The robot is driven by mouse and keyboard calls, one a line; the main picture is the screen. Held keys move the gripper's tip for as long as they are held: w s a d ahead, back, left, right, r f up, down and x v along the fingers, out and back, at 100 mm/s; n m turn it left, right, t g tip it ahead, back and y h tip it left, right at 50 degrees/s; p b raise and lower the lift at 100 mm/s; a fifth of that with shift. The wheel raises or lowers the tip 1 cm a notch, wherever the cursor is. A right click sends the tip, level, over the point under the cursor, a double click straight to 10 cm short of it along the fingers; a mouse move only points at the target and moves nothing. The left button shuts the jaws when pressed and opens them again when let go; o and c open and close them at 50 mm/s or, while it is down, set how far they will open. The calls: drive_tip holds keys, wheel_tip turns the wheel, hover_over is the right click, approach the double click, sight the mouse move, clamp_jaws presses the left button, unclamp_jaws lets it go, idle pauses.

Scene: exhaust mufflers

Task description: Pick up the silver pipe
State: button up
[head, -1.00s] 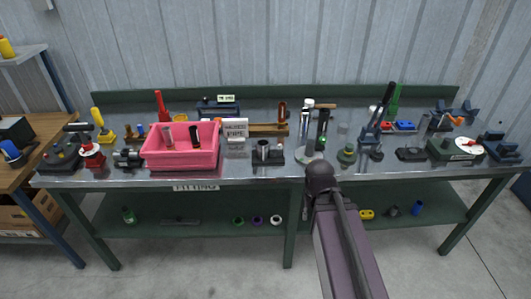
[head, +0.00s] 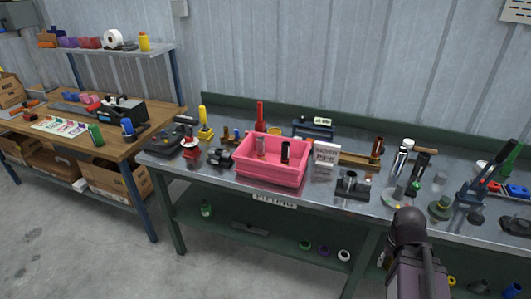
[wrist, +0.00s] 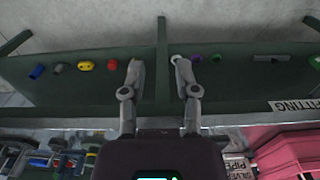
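A pink bin (head: 271,174) stands on the metal-topped bench in the head view. A short grey, silvery pipe (head: 261,146) stands upright in it, beside a dark one (head: 285,151). A white sign (head: 324,156) right of the bin seems to read "silver pipe"; the sign also shows in the wrist view (wrist: 235,164). A fixture (head: 351,184) with an upright metallic tube stands right of the sign. My gripper (wrist: 157,62) is open and empty in the wrist view, in front of the bench, apart from these things. The bin's corner (wrist: 288,152) is at lower right there.
The lower shelf (head: 228,230) holds several coloured rings and small parts. A wooden table (head: 60,130) with boxes stands at the left. Tools and a lever press (head: 478,188) crowd the bench's right side. The concrete floor in front is clear.

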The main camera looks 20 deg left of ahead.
drive_tip(key=shift+o, duration=0.2)
idle(0.3)
drive_tip(key=shift+o, duration=1)
